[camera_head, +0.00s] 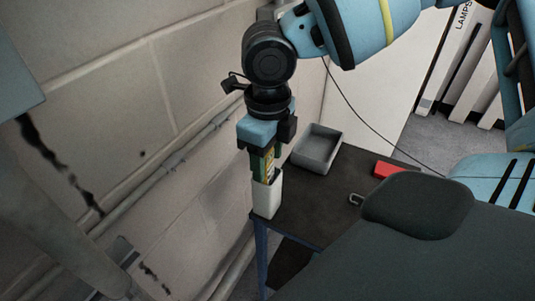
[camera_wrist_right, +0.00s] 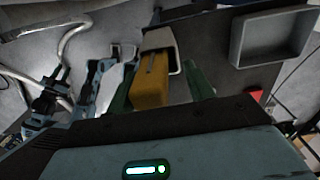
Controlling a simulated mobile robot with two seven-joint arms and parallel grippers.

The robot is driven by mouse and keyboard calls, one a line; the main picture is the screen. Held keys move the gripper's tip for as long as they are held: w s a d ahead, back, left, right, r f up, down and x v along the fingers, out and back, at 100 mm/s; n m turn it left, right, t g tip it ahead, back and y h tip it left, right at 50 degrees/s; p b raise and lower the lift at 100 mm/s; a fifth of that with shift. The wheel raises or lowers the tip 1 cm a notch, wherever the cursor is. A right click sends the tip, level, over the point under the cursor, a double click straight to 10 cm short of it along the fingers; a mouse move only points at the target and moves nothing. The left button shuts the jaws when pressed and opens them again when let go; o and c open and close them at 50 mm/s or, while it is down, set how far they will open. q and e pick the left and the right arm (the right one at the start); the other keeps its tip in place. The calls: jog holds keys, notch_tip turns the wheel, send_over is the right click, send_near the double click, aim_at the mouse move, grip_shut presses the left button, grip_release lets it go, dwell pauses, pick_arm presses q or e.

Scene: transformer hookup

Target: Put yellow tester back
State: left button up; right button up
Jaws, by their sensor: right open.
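The yellow tester (camera_wrist_right: 151,80) stands in a white open-topped holder (camera_head: 267,198), its upper end sticking out. The holder's pale wall and rim (camera_wrist_right: 160,38) also show behind the tester in the right wrist view. In the head view, only a narrow yellowish strip of the tester shows between the fingers. My right gripper (camera_head: 265,168) points down just above the holder. Its green fingers (camera_wrist_right: 158,88) are open, one on each side of the tester. The tester's lower part is hidden inside the holder. I cannot make out my left gripper.
The holder stands at the corner of a dark table (camera_head: 312,205), close to the block wall (camera_head: 120,90). A grey tray (camera_head: 318,148) lies behind it to the right. A red object (camera_head: 389,170) and a small metal piece (camera_head: 356,199) lie farther right. A thin cable hangs behind.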

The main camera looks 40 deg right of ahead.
jog(key=shift+f+b, duration=0.3)
jog(key=shift+b, duration=0.1)
jog(key=r, duration=0.4)
jog(key=a+r, duration=0.1)
jog(key=r, duration=0.2)
jog(key=shift+w+p, duration=0.15)
jog(key=shift+p, duration=0.15)
jog(key=shift+r, duration=0.55)
jog(key=shift+d, duration=0.1)
